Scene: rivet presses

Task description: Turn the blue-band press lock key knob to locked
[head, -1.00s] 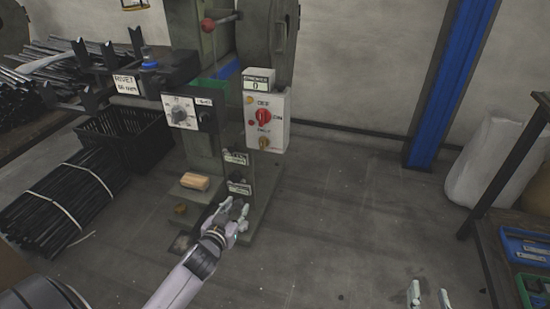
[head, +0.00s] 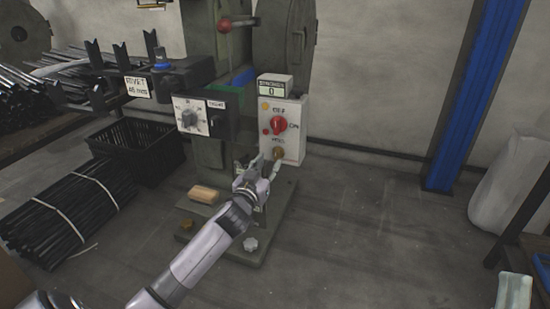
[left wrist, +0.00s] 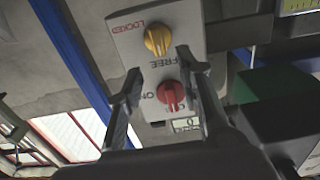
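The lock key knob is the yellow-brass knob (head: 278,152) low on the white control box (head: 295,140) of the press. In the left wrist view the knob (left wrist: 158,40) shows large and upside down, with "LOCKED" to its left and "FREE" below it. I cannot tell surely which label it points to. My left gripper (head: 266,163) is open just in front of and below the box. In the wrist view its fingers (left wrist: 158,66) stand apart, with the knob beyond their tips, apparently untouched.
A red selector knob (head: 279,124) sits just above the brass knob; a counter display (head: 273,90) tops the box. A panel with a grey dial (head: 187,119) is to the left. A black crate (head: 150,158) and bundled rods (head: 65,210) lie left.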

